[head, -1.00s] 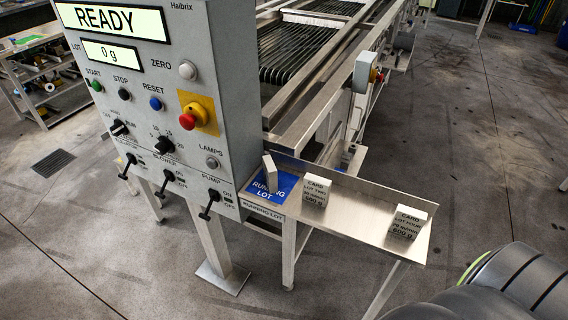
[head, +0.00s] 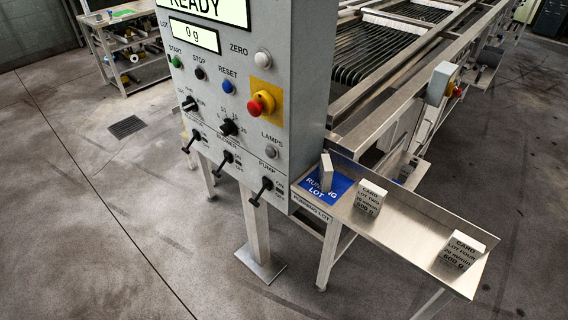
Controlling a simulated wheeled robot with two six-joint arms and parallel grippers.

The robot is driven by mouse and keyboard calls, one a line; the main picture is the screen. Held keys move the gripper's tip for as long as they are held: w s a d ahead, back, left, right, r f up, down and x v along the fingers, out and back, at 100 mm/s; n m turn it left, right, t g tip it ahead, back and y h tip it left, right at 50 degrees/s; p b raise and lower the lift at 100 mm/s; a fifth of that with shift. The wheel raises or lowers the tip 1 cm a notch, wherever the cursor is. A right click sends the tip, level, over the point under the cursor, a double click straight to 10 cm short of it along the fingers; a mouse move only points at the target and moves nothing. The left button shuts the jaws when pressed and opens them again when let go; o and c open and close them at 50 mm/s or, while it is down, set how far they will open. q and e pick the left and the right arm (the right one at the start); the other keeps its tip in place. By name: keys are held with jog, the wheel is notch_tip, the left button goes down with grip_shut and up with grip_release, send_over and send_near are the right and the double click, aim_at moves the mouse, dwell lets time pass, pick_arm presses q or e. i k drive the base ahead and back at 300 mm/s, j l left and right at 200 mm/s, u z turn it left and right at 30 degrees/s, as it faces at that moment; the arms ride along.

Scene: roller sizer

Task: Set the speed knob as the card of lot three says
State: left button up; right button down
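The control panel (head: 290,130) shows a dark knob (head: 229,127) with a scale whose readable numbers include 15 and 20; its name and exact pointer setting are too small to read. One card (head: 326,172) stands on the blue running lot mat (head: 341,187), turned nearly edge-on, so its text is hidden. The card of lot two (head: 370,197) and the card of lot four (head: 460,250) stand on the metal shelf to the right, with speed lines too small to read surely. No card legibly marked lot three shows. Neither gripper is in view.
A second dark knob (head: 190,104) sits left of the scaled one. The red emergency stop (head: 261,103) is on a yellow plate. The display (head: 194,36) reads 0 g. Levers sit below the knobs, including the pump lever (head: 262,191). Floor in front is clear.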

aim_at(228, 128)
jog(key=z, duration=0.2)
jog(key=k+j+z, duration=0.1)
jog(key=j+z, duration=0.25)
jog(key=k+j+z, duration=0.15)
jog(key=j+z, duration=0.25)
jog(key=k+j+z, duration=0.2)
jog(key=j+z, duration=0.15)
jog(key=k+j, duration=0.35)
jog(key=j, duration=0.2)
jog(key=k+j+z, duration=0.1)
jog(key=k+j, duration=0.25)
jog(key=j, duration=0.15)
